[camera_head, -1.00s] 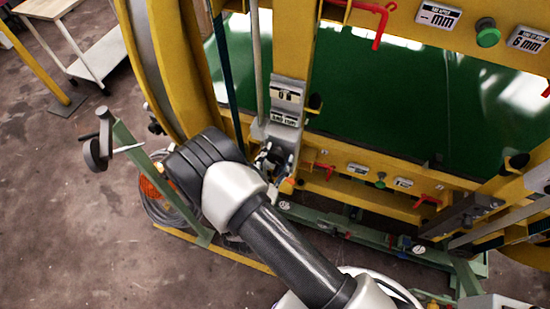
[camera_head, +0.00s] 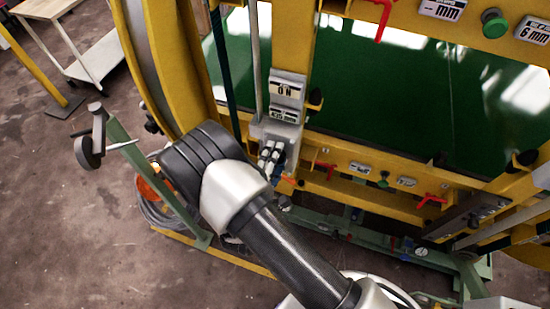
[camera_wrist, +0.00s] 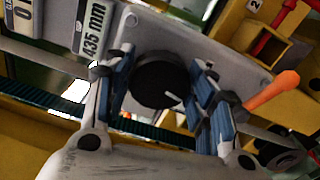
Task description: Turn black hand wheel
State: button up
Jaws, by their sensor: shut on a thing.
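The black hand wheel (camera_wrist: 158,80) is a round dark knob on a pale grey plate, in the middle of the wrist view. A small light pointer shows at its lower right edge. My gripper (camera_wrist: 160,88) is shut on the wheel, with one blue-padded finger on each side of it. In the head view, my gripper (camera_head: 270,158) is at the lower part of the grey panel (camera_head: 285,112) on the yellow frame. The wheel is hidden there behind the fingers and my arm.
An orange handle (camera_wrist: 270,90) sticks out close to the right finger. Small labels (camera_wrist: 92,28) are left of the wheel. A dark crank wheel (camera_head: 88,152) on a green stand is at the left. Red levers (camera_head: 432,199) sit on the yellow frame. Bare floor lies at the left.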

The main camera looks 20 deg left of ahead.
jog(key=m+b, duration=0.1)
jog(key=m, duration=0.3)
jog(key=shift+f+m, duration=0.15)
jog(key=shift+m, duration=0.15)
jog(key=m+b, duration=0.2)
jog(key=m, duration=0.1)
jog(key=shift+f+m, duration=0.1)
jog(key=shift+m, duration=0.3)
jog(key=m+b, duration=0.2)
jog(key=m, duration=0.2)
jog(key=m+b, duration=0.2)
jog(key=m, duration=0.2)
jog(key=shift+a+b, duration=0.1)
jog(key=shift+b, duration=0.2)
jog(key=m+b, duration=0.3)
jog(key=m, duration=0.1)
jog(key=shift+f+m, duration=0.1)
jog(key=shift+m, duration=0.2)
jog(key=m+b, duration=0.4)
jog(key=shift+a+m, duration=0.1)
jog(key=shift+m, duration=0.2)
jog(key=m, duration=0.3)
jog(key=shift+r+m, duration=0.2)
jog(key=shift+m, duration=0.1)
jog(key=m, duration=0.4)
jog(key=shift+a, duration=0.1)
jog(key=shift+m, duration=0.3)
